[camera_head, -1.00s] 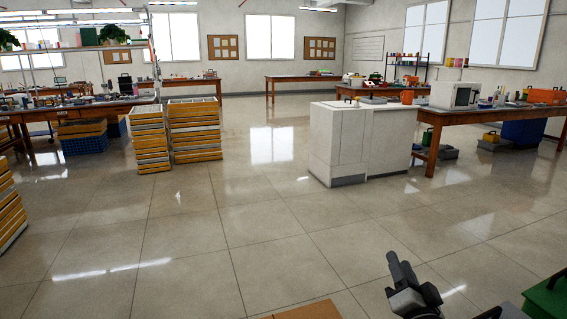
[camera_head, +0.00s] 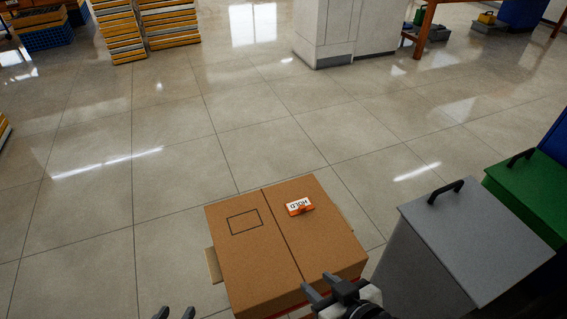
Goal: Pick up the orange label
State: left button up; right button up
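The orange label (camera_head: 299,206) has a white patch reading "HOLD", upside down in the picture. It lies on top of a closed brown cardboard box (camera_head: 245,266), right of the box's centre seam. My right gripper (camera_head: 312,290) is over the box's near right part, nearer to me than the label and apart from it. Its two fingers look spread, with nothing seen between them. My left gripper (camera_head: 175,313) shows only its fingertips at the bottom edge, left of the box. The tips are apart, with nothing seen between them.
A black outlined rectangle (camera_head: 245,221) is marked on the box's left flap. A grey lidded bin (camera_head: 465,235) and a green one (camera_head: 535,190) stand at right. A white cabinet (camera_head: 350,30) and stacked yellow-edged trays (camera_head: 120,30) are farther back. The floor beyond the box is clear.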

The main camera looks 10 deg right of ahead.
aim_at(302, 204)
jog(key=z, duration=1.35)
jog(key=k, duration=0.8)
jog(key=u, duration=0.65)
jog(key=i, duration=0.35)
